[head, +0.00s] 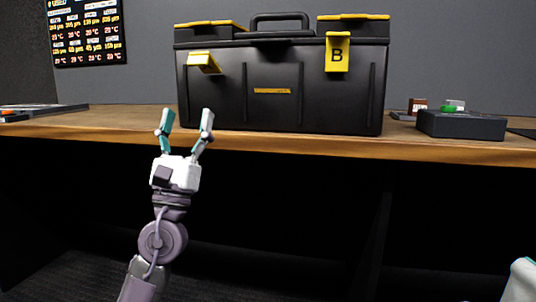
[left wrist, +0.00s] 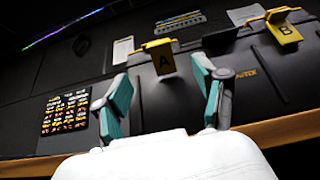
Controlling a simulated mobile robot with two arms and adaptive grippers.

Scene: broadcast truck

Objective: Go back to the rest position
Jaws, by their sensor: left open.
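My left gripper (head: 185,122) is open and empty, pointing up in front of the shelf edge in the head view. Its two teal fingers also show spread apart in the left wrist view (left wrist: 163,98). Behind it stands a black toolbox (head: 275,92) with yellow latches, on the wooden shelf. The right latch (head: 337,54) is marked B. The left latch (head: 203,62) sticks out, and in the left wrist view it bears the letter A (left wrist: 162,64). At the lower right corner of the head view a pale, teal-edged part shows; I cannot tell my right gripper's fingers there.
The wooden shelf (head: 90,126) runs across the view with dark space below it. A dark box (head: 461,124) with a green item on top stands right of the toolbox. A flat dark object (head: 45,110) lies at the left. A chart (head: 86,32) hangs on the wall.

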